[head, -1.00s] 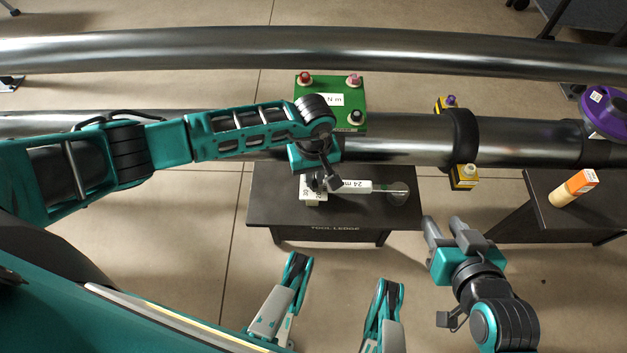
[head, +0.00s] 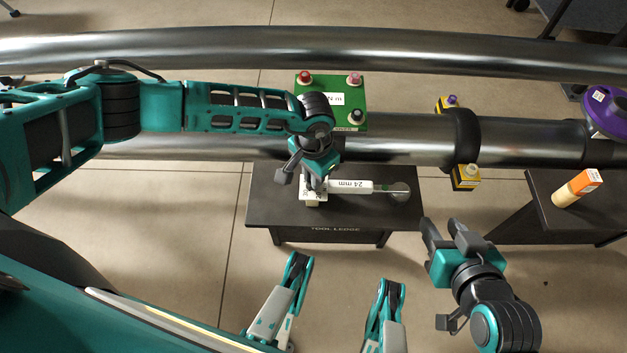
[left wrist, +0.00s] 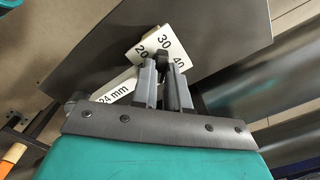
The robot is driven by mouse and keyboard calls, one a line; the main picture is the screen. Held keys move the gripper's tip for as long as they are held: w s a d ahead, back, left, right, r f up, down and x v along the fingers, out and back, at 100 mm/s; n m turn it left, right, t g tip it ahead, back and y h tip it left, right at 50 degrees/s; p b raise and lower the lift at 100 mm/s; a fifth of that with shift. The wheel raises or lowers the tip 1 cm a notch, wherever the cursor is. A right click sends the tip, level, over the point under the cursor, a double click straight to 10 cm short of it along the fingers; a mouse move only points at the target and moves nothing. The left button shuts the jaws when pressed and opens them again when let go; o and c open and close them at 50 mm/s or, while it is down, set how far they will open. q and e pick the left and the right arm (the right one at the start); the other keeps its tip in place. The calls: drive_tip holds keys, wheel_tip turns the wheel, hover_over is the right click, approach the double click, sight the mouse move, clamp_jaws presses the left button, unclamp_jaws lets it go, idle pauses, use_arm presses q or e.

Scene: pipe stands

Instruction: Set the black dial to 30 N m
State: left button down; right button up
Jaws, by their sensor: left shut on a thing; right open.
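The black dial (left wrist: 163,57) sits on a white scale plate (left wrist: 148,46) printed 20, 30 and 40. My left gripper (left wrist: 163,66) is shut on the dial, with the 30 just beyond the fingertips. The fingers cover much of the dial, and I cannot tell its exact setting. The plate is on the head of a white tool (head: 352,186) labelled 24 mm, which lies on the dark tool ledge (head: 270,212). In the head view my left gripper (head: 312,188) points down over the plate. My right gripper (head: 443,226) is open and empty, right of the ledge.
A green box (head: 315,84) with red, pink and black knobs stands behind. Large metal pipes (head: 390,140) cross the scene; one carries a black collar with yellow blocks (head: 465,177). An orange-and-cream object (head: 577,188) lies on the right-hand stand.

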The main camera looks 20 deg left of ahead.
use_arm(q)
drive_tip(key=shift+m, duration=0.6)
drive_tip(key=c, duration=1.4)
unclamp_jaws()
drive_tip(key=shift+o, duration=0.2)
drive_tip(key=shift+r, duration=0.1)
drive_tip(key=shift+r+p, duration=0.9)
drive_tip(key=shift+r, duration=0.5)
